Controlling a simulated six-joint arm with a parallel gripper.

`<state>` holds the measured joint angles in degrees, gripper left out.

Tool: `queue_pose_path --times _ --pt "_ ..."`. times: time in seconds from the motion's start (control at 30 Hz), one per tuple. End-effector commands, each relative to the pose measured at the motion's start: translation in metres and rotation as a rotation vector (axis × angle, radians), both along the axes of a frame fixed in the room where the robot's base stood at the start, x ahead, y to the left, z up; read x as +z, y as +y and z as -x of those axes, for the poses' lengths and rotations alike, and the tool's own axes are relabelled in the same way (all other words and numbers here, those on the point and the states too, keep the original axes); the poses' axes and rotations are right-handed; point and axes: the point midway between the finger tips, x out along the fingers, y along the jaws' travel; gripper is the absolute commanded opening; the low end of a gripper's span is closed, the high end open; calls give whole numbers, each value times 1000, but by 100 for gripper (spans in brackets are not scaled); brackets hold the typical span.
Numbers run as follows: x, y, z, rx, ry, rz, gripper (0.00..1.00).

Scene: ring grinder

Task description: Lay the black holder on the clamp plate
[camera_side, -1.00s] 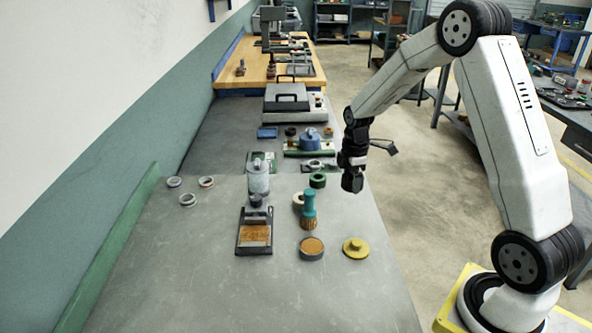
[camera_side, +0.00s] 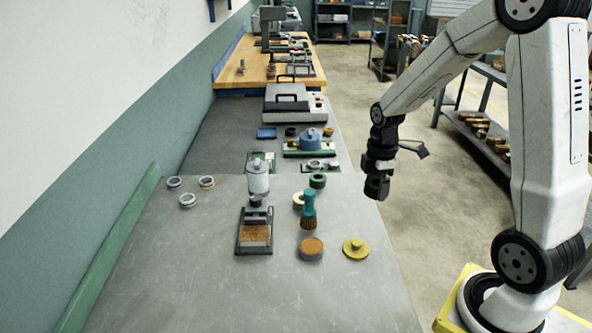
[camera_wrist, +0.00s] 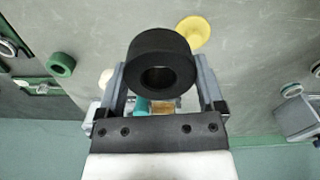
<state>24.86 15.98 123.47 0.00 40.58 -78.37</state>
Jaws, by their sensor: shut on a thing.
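The black holder (camera_wrist: 148,47), a thick black ring with a round hole, is between the two fingers of my gripper (camera_wrist: 162,72) in the wrist view. My gripper is shut on it. In the side view my gripper (camera_side: 377,186) hangs in the air over or just beyond the bench's right edge; the holder cannot be told apart from the dark gripper there. I cannot tell for sure which fixture is the clamp plate. A blue-topped fixture on a green base (camera_side: 300,153) and a small dark plate with rings (camera_side: 320,167) stand farther back.
A dark stand with a brown pad (camera_side: 254,236) is on the near bench, with a teal-handled brush (camera_side: 309,207), a brown-topped disc (camera_side: 311,249) and a yellow knobbed disc (camera_side: 356,249) to its right. A green ring (camera_side: 317,180) lies behind. The near bench front is clear.

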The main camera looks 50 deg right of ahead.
Motion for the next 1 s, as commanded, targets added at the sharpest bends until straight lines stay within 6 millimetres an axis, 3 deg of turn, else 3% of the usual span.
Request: queue_pose_path --times 0.67,0.87,1.0 --pt "1 5 -4 22 -1 1 25" --pt "3 26 -16 106 -2 1 25" --pt "5 51 -27 202 -1 1 25"
